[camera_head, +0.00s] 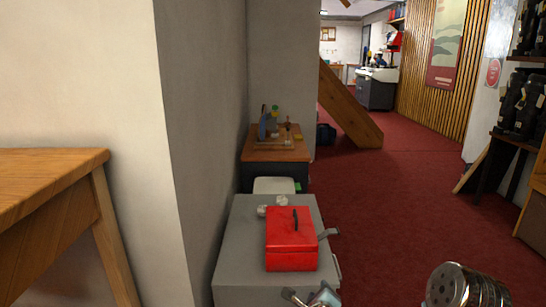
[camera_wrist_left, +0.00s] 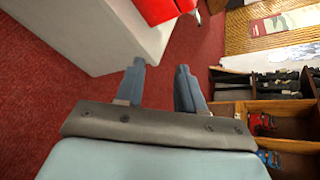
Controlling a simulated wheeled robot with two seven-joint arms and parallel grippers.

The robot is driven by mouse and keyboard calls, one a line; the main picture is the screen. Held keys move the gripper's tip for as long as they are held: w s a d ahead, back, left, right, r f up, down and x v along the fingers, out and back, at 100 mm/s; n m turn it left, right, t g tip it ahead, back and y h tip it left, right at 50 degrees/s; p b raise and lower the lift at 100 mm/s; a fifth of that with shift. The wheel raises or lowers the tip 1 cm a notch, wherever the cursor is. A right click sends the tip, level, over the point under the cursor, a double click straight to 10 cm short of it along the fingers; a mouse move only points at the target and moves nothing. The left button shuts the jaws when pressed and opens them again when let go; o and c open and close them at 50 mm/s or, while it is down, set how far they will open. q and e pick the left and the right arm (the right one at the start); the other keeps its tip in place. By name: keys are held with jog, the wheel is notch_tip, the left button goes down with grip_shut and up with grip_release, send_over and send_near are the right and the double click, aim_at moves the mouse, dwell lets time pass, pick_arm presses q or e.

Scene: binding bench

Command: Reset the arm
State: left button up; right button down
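My left gripper (camera_head: 312,297) shows at the bottom edge of the head view, in front of the grey cabinet and mostly cut off. In the left wrist view its two blue-grey fingers (camera_wrist_left: 160,80) stand apart with nothing between them. The gap shows red carpet beyond. A red box (camera_head: 291,240) with a dark handle sits on the grey cabinet (camera_head: 233,250), beyond the gripper and apart from it. The red box (camera_wrist_left: 158,8) also shows at the top of the left wrist view. My right gripper is not in either view.
A wooden table (camera_head: 50,185) stands at the left by a pale wall. Behind the cabinet is a small desk (camera_head: 262,156) with small items. A wooden beam (camera_head: 345,110) slants to the floor. Shelves (camera_wrist_left: 290,125) stand at the right. The red carpet (camera_head: 400,200) is mostly clear.

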pick_arm(q)
jog(key=s+a+f+n+g+y+p, duration=0.1)
jog(key=s+a+f+n+g+p, duration=0.15)
jog(key=a+f+n, duration=0.55)
jog(key=s+a+f+n+g+y+p, duration=0.15)
jog(key=s+a+f+n+g, duration=0.25)
jog(key=a+f, duration=0.75)
jog(key=s+a+f+n+g+p, duration=0.1)
jog(key=s+a+f+n+g, duration=0.15)
jog(key=s+a+n, duration=0.5)
jog(key=s+d+r+n+g+h+p, duration=0.1)
jog(key=s+r+n+h, duration=0.1)
jog(key=s+n, duration=0.3)
jog(key=s+d+r+n+g+h+p, duration=0.2)
jog(key=s+n, duration=0.3)
jog(key=s, duration=0.2)
jog(key=shift+s+r+h, duration=0.25)
jog(key=shift+h, duration=0.1)
